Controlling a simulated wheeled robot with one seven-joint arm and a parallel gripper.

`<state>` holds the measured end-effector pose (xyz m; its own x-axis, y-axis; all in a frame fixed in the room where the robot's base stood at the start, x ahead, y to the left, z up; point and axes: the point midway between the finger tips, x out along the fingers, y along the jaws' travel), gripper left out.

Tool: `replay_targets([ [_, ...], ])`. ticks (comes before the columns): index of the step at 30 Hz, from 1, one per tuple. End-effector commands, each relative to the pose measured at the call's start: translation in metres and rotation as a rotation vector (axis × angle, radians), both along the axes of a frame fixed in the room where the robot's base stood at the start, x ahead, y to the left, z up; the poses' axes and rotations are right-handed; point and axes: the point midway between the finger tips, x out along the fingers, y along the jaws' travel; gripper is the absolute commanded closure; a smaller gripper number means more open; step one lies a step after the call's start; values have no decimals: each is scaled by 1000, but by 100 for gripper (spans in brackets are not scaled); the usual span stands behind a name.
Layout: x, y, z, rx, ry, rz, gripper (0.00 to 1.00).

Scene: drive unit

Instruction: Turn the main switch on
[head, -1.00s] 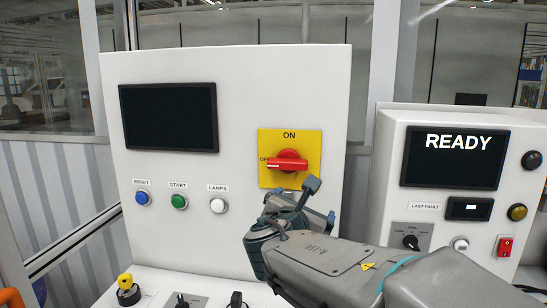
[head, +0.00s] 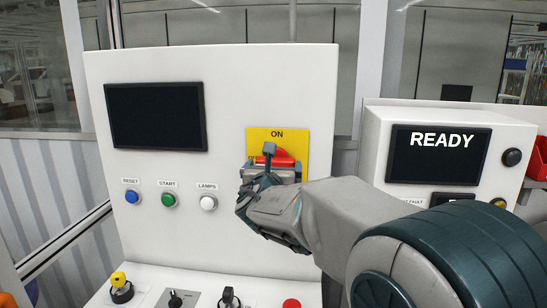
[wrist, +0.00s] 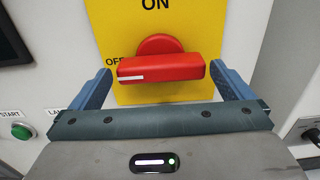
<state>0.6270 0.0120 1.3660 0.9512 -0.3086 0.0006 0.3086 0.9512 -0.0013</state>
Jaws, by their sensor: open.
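The main switch is a red rotary handle (wrist: 160,68) on a yellow plate (wrist: 155,20) marked ON at the top and OFF at the left. The handle lies horizontally, its white mark at the left end by OFF. In the head view the red handle (head: 284,160) is partly hidden behind my gripper, and the yellow plate (head: 290,136) shows above it. My gripper (wrist: 160,82) is open in the wrist view, its blue fingers to the left and right of the handle's ends with gaps on both sides. In the head view my gripper (head: 270,160) is in front of the switch.
A blank screen (head: 156,116) and blue, green and white buttons (head: 168,200) are left of the switch. A separate box with a READY screen (head: 437,155) stands at the right, behind my arm. Knobs and a yellow-topped switch (head: 120,285) sit on the lower ledge.

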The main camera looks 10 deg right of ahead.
Motion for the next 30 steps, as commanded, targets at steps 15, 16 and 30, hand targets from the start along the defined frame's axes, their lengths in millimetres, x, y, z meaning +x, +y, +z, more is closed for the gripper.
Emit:
replay_targets([
  [15,40,-13,0,2,0,0,0],
  [16,40,-13,0,2,0,0,0],
  [30,39,-13,-1,6,-2,0,28],
])
